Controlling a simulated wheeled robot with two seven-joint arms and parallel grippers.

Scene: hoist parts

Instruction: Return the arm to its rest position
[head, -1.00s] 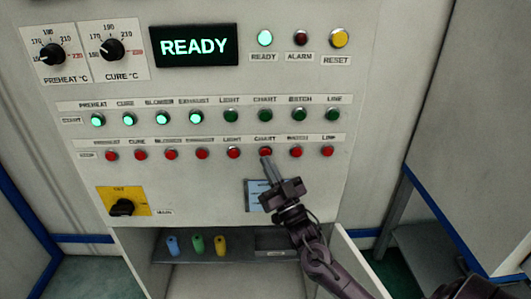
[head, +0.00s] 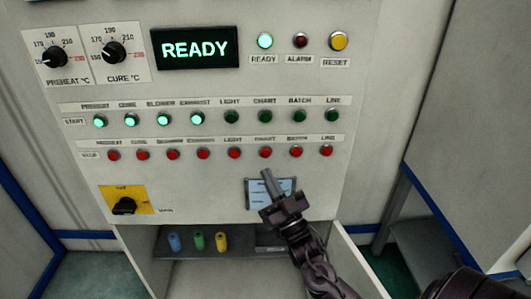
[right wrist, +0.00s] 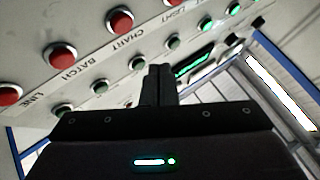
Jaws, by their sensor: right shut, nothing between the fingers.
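My right gripper (head: 267,177) is shut and empty in the head view, in front of the lower middle of the control panel (head: 200,80). Its fingertips show below the row of red stop buttons (head: 234,153) and overlap the small blue-grey label plate (head: 256,193). In the right wrist view the closed fingers (right wrist: 158,80) point at the panel, with red and green buttons beyond them. I cannot tell the exact gap to the panel. My left gripper is not in view.
The display (head: 195,48) reads READY, and the green ready lamp (head: 265,41) is lit. Several start buttons at the left are lit. Below the panel, an open compartment holds blue, green and yellow cylinders (head: 198,241). A grey cabinet (head: 465,120) stands at the right.

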